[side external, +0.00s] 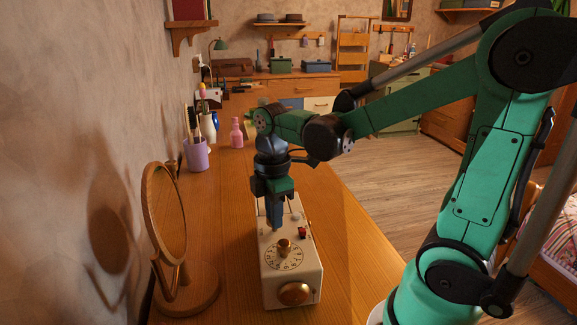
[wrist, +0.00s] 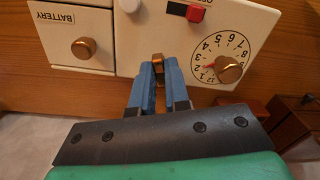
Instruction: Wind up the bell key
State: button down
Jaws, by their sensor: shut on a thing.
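A white box-shaped device (side external: 311,262) stands on the wooden desk. Its top carries a numbered dial with a brass knob (side external: 284,246), which also shows in the wrist view (wrist: 229,69). My gripper (side external: 277,229) is upright over the top, behind the dial knob. In the wrist view its blue fingers (wrist: 158,68) are closed on a small brass piece, seemingly the bell key (wrist: 158,57). The fingers hide most of it, so its turn angle cannot be told.
Beside the key are a red switch (wrist: 193,12), a white button (wrist: 130,5) and a panel marked BATTERY with a brass knob (wrist: 84,47). A round wooden mirror (side external: 167,220) stands left of the device. A purple cup (side external: 196,155) and pink bottle (side external: 237,133) stand farther back. Desk right of the device is clear.

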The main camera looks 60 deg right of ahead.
jog(key=m, duration=1.2)
jog(key=shift+m, duration=0.4)
jog(key=m, duration=1.2)
jog(key=shift+m, duration=0.3)
jog(key=m, duration=0.5)
jog(key=shift+m, duration=0.3)
jog(key=m, duration=1)
jog(key=shift+m, duration=0.4)
jog(key=m, duration=0.4)
jog(key=shift+m, duration=0.7)
